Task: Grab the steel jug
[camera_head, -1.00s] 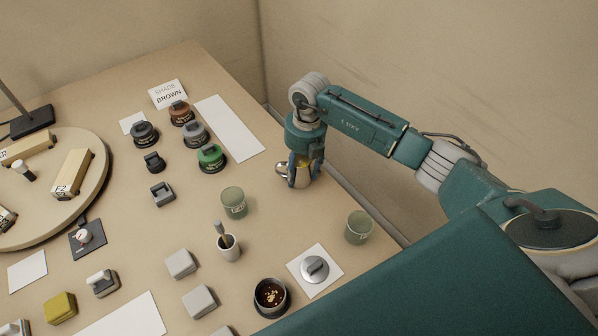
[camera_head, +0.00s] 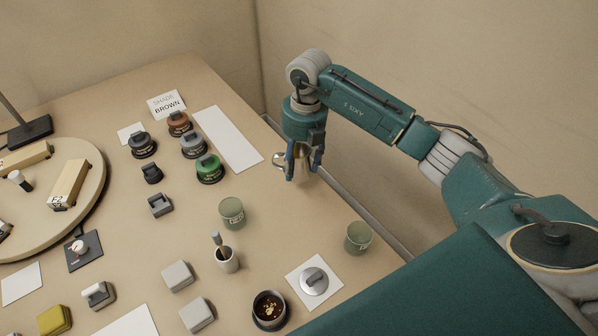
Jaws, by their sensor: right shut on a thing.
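The steel jug (camera_head: 280,160) is a small shiny metal vessel at the right edge of the bench in the head view. My right gripper (camera_head: 303,174) points down from above and is shut on the jug. Its fingers hide much of the jug; the rounded metal side shows to the left of them. The jug seems to be held up near the bench edge, but I cannot tell how far above the surface it is. My left gripper is not in view.
Green-grey cups (camera_head: 232,212) and (camera_head: 358,238) stand in front of the jug. A brush pot (camera_head: 227,258), a dark bowl (camera_head: 269,309) and a lid on a white card (camera_head: 314,281) are nearer. A wall rises behind.

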